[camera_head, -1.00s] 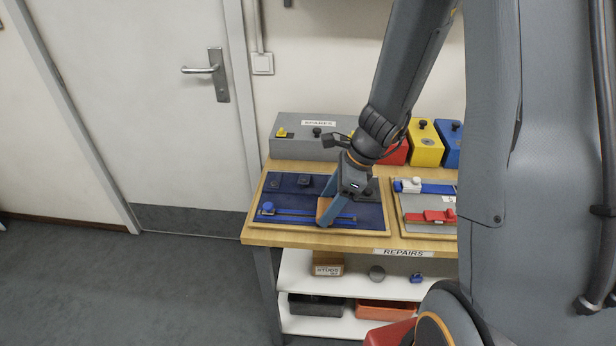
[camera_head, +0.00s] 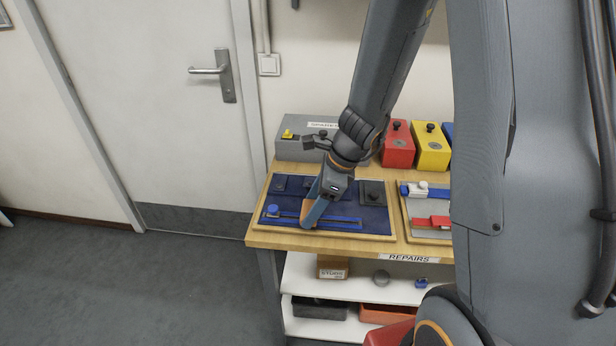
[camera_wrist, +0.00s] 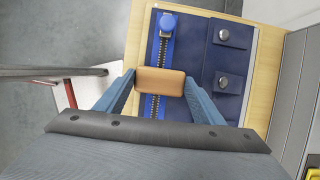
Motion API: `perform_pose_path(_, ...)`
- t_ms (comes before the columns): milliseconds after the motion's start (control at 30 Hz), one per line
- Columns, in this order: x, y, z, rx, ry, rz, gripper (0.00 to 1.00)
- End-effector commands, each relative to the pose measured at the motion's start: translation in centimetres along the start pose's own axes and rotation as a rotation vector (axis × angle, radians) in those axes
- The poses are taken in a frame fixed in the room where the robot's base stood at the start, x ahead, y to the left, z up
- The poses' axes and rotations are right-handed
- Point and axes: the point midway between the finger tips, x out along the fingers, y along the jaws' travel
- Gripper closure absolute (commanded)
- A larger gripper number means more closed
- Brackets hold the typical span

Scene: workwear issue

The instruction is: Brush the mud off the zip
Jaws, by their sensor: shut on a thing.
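My gripper (camera_head: 308,222) is shut on a tan brush block (camera_wrist: 160,81), which lies across the zip. The zip is a blue strip with a dark toothed line (camera_wrist: 154,106) on a navy panel (camera_wrist: 192,60) in a wooden frame. Its blue slider (camera_wrist: 167,25) sits at one end, apart from the brush; in the head view the slider (camera_head: 272,211) is left of my gripper. The brush hides the zip's middle. I see no clear mud on the visible teeth; any under the brush is hidden. Whether the bristles touch the teeth cannot be told.
Flaps with studs (camera_wrist: 222,34) lie beside the zip. A second board (camera_head: 424,236) with blue and red straps is to the right. A grey spares box (camera_head: 293,151), a red box (camera_head: 397,146) and a yellow box (camera_head: 432,150) stand behind. Shelves are below the bench.

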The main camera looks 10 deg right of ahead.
Motion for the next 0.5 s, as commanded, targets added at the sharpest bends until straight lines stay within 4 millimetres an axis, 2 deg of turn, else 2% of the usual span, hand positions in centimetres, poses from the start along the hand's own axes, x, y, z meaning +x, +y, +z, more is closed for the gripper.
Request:
perform_pose_path(100, -0.4, 0.2, 0.6, 0.002, 0.0, 0.001, 0.59)
perform_pose_path(233, -3.0, 0.2, 1.5, 0.0, 0.002, -0.003, 0.59)
perform_pose_path(500, -4.8, 0.2, 2.3, 0.002, 0.003, 0.0, 0.59)
